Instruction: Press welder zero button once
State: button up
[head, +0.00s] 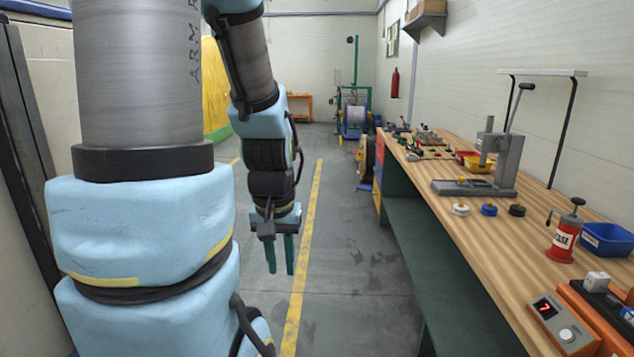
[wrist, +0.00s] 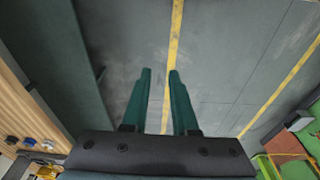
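The welder (head: 600,316) is an orange unit at the near right end of the wooden bench. Its grey control panel (head: 556,328) carries a red lit display reading 7 (head: 544,309) and a round pale button (head: 567,335). My gripper (head: 281,272) hangs over the floor aisle, left of the bench and well apart from the welder. Its two green fingers point down with a gap between them and nothing held. In the wrist view my gripper (wrist: 160,72) shows the floor between its fingers; the welder is not seen there.
The wooden bench (head: 470,215) runs along the right wall. A red grease can (head: 563,240), a blue bin (head: 608,238), several small round pieces and a lever press (head: 492,165) stand on it. The floor aisle (head: 350,260) with a yellow line is clear.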

aim_at(565, 334)
jog(key=k+l, duration=0.3)
jog(key=l, duration=0.15)
jog(key=k+l+u, duration=0.1)
jog(key=k+l, duration=0.25)
jog(key=l, duration=0.15)
